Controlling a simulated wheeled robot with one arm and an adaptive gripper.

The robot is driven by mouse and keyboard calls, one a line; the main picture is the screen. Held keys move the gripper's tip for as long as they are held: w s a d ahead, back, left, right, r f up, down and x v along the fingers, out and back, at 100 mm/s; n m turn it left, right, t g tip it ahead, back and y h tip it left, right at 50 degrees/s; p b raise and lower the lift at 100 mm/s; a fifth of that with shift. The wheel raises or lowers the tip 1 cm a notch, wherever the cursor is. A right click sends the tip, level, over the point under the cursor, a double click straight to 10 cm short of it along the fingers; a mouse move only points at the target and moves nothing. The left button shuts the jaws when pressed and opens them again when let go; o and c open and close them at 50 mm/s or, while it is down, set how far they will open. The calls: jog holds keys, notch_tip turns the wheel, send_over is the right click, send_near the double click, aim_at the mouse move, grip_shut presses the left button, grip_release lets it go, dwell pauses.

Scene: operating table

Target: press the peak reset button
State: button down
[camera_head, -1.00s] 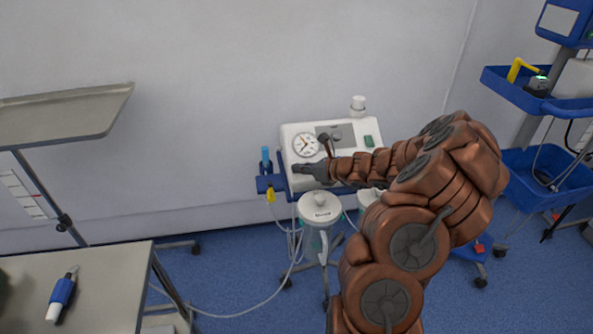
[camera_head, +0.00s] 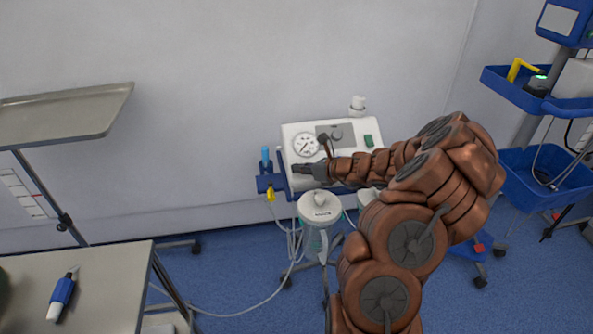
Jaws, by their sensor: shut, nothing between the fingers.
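The white machine (camera_head: 296,133) stands against the wall, with a round dial gauge (camera_head: 305,145), a grey panel with a knob (camera_head: 337,134) and a small green switch (camera_head: 369,140) on its sloping face. My gripper (camera_head: 297,169) is shut and empty, with its dark fingers pointing left across the lower left part of the face, below the gauge. The peak reset button cannot be made out; the gripper and arm cover the lower part of the face. I cannot tell whether the fingertips touch the face.
A lidded canister (camera_head: 319,207) hangs below the machine. A blue rail with a blue item (camera_head: 265,158) is at its left. A metal tray (camera_head: 60,115) and a side table (camera_head: 110,285) stand at the left. A blue trolley (camera_head: 550,165) is at the right.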

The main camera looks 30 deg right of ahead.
dwell(0.5)
jog(key=shift+s+a+r+p, duration=0.2)
jog(key=shift+s+r+p, duration=0.2)
jog(key=shift+r+p, duration=0.25)
jog(key=shift+s+a+r+p, duration=0.2)
jog(key=shift+s+r+p, duration=0.3)
jog(key=shift+r, duration=0.15)
jog(key=shift+s+a+r+p, duration=0.2)
jog(key=shift+s+r+p, duration=0.25)
jog(key=shift+r, duration=0.25)
jog(key=shift+s+a+r+p, duration=0.2)
jog(key=shift+s+r+p, duration=0.2)
jog(key=shift+r+p, duration=0.2)
